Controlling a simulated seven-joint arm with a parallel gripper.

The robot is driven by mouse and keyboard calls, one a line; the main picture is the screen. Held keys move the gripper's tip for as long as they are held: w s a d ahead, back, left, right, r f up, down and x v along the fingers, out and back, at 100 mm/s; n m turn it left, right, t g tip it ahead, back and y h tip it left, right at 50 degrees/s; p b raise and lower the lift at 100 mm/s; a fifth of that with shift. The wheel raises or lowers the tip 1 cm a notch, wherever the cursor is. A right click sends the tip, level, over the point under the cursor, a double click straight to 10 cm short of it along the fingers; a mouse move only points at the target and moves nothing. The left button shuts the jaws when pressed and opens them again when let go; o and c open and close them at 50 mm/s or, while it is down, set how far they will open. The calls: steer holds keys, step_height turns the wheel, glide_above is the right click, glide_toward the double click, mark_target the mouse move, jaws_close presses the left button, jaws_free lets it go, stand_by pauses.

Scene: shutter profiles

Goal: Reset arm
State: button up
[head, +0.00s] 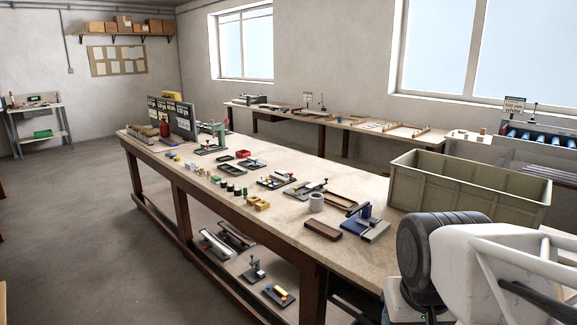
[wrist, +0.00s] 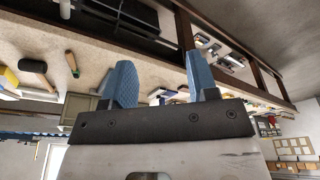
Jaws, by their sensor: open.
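My gripper (wrist: 161,80) shows in the wrist view with two blue textured fingers set well apart. The space between the fingers holds nothing, and the bench behind shows through the gap. In the head view my arm's white and black links fill the lower right corner, at the near right end of the workbench (head: 275,172). The fingers cannot be made out in the head view. The wrist view sees the room turned over, with the bench slanting across the top.
A grey-green crate (head: 468,190) stands at the bench's right end, close to my arm. A mallet (wrist: 36,70) shows in the wrist view. Floor at left is clear.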

steer(key=shift+s+a+f, duration=0.1)
steer(key=shift+s+f, duration=0.2)
steer(key=shift+s, duration=0.25)
steer(key=shift+s+f, duration=0.25)
steer(key=shift+s, duration=0.3)
